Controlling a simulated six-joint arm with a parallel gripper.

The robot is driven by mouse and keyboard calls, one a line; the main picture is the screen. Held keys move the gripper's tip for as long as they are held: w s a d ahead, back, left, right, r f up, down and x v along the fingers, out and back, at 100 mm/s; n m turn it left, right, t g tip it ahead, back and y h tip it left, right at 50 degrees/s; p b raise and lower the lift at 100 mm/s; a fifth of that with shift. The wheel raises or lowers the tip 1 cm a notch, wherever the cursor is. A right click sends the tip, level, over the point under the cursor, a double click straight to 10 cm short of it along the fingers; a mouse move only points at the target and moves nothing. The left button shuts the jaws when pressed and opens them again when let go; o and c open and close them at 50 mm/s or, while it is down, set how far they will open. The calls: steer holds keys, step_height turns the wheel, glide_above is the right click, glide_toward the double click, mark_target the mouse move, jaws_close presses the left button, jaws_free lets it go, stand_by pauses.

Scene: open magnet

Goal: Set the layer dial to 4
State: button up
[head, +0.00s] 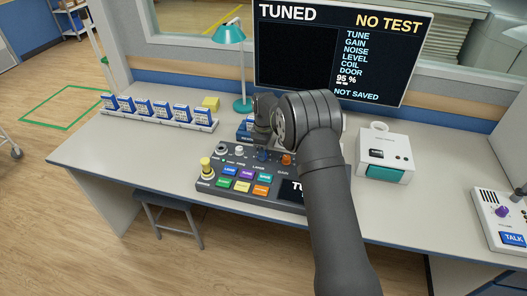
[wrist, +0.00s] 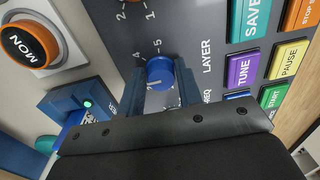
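The layer dial is a blue round knob (wrist: 160,72) on the dark console, with the word LAYER beside it in the wrist view. The numbers 4 and 5 show above it; part of the scale is hidden. A pale mark shows on the knob's lower left; the setting it points to is unclear. My gripper (wrist: 161,82) has one finger on each side of the knob, with no clear gap, and appears shut on it. In the head view the console (head: 207,184) is partly covered by my arm, and the blue knob (head: 263,155) shows just below my gripper.
An orange knob (head: 287,160) stands close right of the dial. TUNE (wrist: 243,69) and SAVE buttons (wrist: 254,15) lie nearby. The monitor (head: 300,45) behind reads TUNED, NO TEST and NOT SAVED. A teal lamp (head: 230,33) and a white box (head: 386,148) flank the console.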

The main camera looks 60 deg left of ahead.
steer(key=c, duration=0.5)
steer(key=shift+m, duration=0.3)
steer(key=m, duration=0.4)
steer(key=shift+d, duration=0.1)
steer(key=shift+s+m, duration=0.15)
steer(key=shift+m, duration=2.35)
steer(key=o, duration=1)
steer(key=shift+c, duration=0.2)
